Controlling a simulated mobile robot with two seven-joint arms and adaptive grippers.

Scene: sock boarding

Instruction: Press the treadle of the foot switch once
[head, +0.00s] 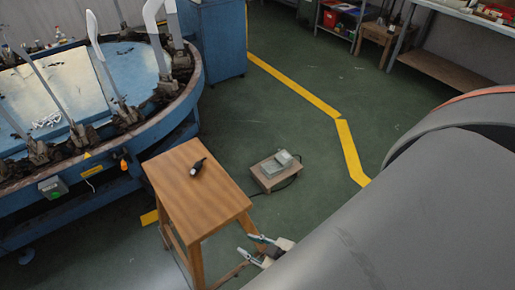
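The foot switch (273,169) is a grey-green box on a low wooden block on the floor, right of the middle of the head view. Its lighter treadle (283,157) sits at the upper right of the box. A dark cable runs from it along the floor. My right gripper (245,243) shows at the bottom, below the switch in the picture and apart from it. Its two fingers are spread with nothing between them. It is beside the right leg of the wooden stool. My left gripper is not in view.
The wooden stool (195,215) stands left of the switch with a small black object (198,167) on top. A blue round machine (60,195) with upright boards fills the left. Yellow lines (295,87) mark the green floor, which is clear behind the switch. Shelves stand at the back.

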